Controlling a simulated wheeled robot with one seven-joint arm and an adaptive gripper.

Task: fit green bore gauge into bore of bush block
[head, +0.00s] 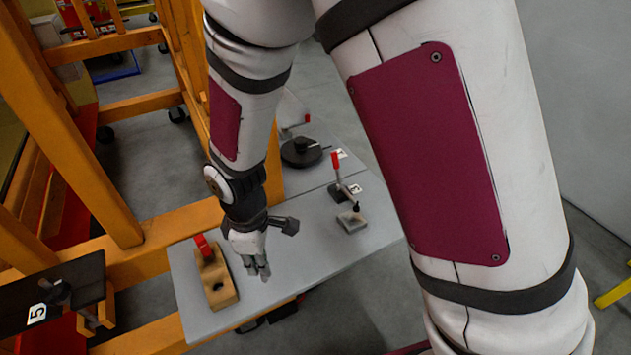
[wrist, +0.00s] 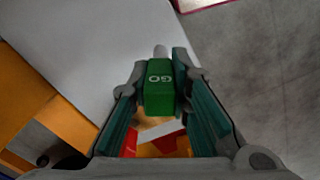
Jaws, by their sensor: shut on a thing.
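My gripper (head: 260,272) points down over the grey table, just right of the wooden stand. In the wrist view my gripper (wrist: 158,82) is shut on the green bore gauge (wrist: 159,98), a green block marked GO. Its grey pin (wrist: 160,51) sticks out past the fingertips. The gauge cannot be made out in the head view. A small grey block (head: 351,222), seemingly the bush block, sits on the table to the right of my gripper, apart from it. Its bore is not clear at this size.
A wooden stand (head: 216,279) holds a red-handled gauge (head: 202,246) and has a dark empty hole. A red-handled clamp (head: 337,170) stands behind the grey block. A dark round device (head: 301,152) is farther back. Orange framing (head: 105,170) stands left. Table between stand and block is clear.

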